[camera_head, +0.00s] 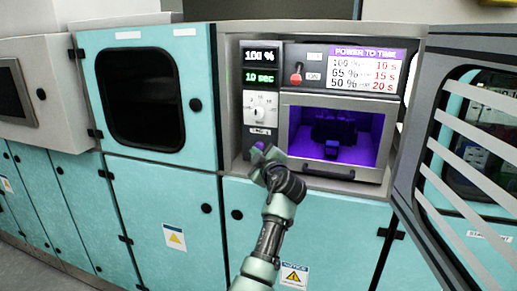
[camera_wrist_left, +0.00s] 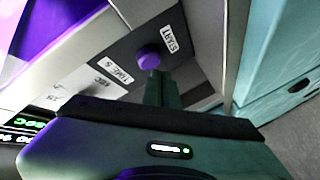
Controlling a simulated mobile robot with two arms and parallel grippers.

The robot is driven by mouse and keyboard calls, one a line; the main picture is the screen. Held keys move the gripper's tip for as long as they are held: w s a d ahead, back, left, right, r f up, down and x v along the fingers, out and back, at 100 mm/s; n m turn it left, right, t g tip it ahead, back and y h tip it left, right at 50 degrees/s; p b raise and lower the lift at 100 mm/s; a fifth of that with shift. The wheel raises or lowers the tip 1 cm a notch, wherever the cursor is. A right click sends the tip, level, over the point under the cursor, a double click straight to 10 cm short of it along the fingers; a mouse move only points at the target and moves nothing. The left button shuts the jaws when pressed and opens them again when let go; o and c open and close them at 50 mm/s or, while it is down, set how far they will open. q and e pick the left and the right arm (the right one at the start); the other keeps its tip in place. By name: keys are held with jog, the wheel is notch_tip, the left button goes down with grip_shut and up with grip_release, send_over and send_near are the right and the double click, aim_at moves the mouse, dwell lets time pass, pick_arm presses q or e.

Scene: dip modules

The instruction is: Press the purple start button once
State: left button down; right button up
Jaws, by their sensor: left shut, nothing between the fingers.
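The round purple start button (camera_wrist_left: 148,57) sits on the dark control panel beside a white START label in the left wrist view. In the head view a small part of the button (camera_head: 260,145) shows at the foot of the panel, just past my gripper. My left gripper (camera_wrist_left: 156,80) is shut and empty, its fingertips right at the button's lower edge in the wrist picture. I cannot tell whether they touch it. In the head view my left gripper (camera_head: 261,158) reaches up to the panel's lower end. My right gripper is not in view.
A dial (camera_head: 260,108) and displays reading 100 % and 10 sec (camera_head: 260,78) sit above the button. A red-tipped lever (camera_head: 296,73) and a purple-lit chamber (camera_head: 336,135) are to the right. An open slatted door (camera_head: 428,130) stands at far right.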

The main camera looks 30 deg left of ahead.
pick_arm(q)
jog(key=shift+s, duration=0.2)
jog(key=s, duration=0.2)
jog(key=s+d, duration=0.1)
jog(key=s, duration=0.2)
jog(key=shift+d, duration=0.15)
dwell(0.3)
jog(key=shift+w, duration=0.1)
dwell(0.6)
